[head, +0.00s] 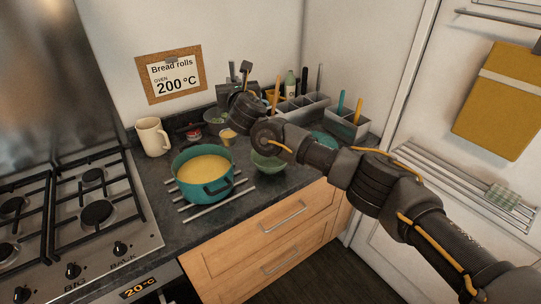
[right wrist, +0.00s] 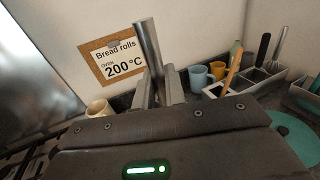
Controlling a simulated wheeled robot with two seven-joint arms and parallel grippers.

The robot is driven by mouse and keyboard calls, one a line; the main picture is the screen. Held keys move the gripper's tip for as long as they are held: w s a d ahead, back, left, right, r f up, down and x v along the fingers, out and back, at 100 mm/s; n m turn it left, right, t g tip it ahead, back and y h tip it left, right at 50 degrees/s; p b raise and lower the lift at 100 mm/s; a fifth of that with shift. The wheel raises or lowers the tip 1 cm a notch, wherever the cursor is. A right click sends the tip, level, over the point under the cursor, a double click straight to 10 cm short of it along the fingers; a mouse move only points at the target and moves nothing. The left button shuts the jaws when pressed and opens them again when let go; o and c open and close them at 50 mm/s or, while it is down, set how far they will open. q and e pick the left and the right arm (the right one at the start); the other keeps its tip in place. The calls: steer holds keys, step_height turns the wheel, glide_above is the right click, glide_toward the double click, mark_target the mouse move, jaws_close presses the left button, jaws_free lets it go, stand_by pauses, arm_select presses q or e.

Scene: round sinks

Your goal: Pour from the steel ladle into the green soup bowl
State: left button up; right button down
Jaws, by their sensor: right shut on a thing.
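My right gripper (head: 243,88) is shut on the steel ladle, whose handle (right wrist: 147,42) rises upright between the fingers (right wrist: 158,85) in the right wrist view. In the head view, a small tan-yellow shape (head: 228,136) below the gripper looks like the ladle's cup with soup in it. It is behind the pot's right rim and left of the green soup bowl (head: 268,166). My right wrist partly hides the bowl, and I cannot see its inside well. The teal pot (head: 205,190) holds yellow soup. My left gripper is not in view.
The pot stands on a metal rack (head: 236,197). A cream mug (head: 152,137) is behind it and the gas hob (head: 85,210) is to the left. Grey bins (head: 345,125) with utensils stand at the back right. Blue (right wrist: 198,77) and yellow (right wrist: 218,70) mugs show in the wrist view.

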steer(key=shift+w+d+f+m+t+h, duration=0.15)
steer(key=shift+f+m+h, duration=0.3)
steer(key=shift+h, duration=0.45)
steer(key=shift+w+d+f+m+t+h, duration=0.1)
steer(key=shift+w+d+f+m+h, duration=0.2)
steer(key=shift+m+h, duration=0.45)
steer(key=shift+w+d+f+m+t+h, duration=0.15)
steer(key=shift+f+m+h, duration=0.25)
steer(key=shift+h, duration=0.65)
steer(key=shift+w+d+f+m, duration=0.1)
steer(key=shift+d+f+m, duration=0.05)
steer(key=shift+d, duration=0.25)
steer(key=shift+w+d+f+m, duration=0.1)
steer(key=shift+d+m, duration=0.05)
steer(key=shift+d, duration=0.2)
steer(key=shift+w+d+f+m+g, duration=0.15)
steer(key=shift+d+f+m, duration=0.15)
steer(key=shift+d, duration=0.45)
steer(key=shift+w+d+f+m+g, duration=0.15)
steer(key=shift+d+f+m, duration=0.15)
steer(key=shift+d, duration=0.45)
steer(key=shift+d+f, duration=0.1)
steer(key=shift+d, duration=0.05)
steer(key=d+f+m, duration=0.2)
steer(key=d+f, duration=0.2)
steer(key=f, duration=0.1)
steer(key=shift+w+d, duration=0.2)
steer(key=shift+w, duration=0.2)
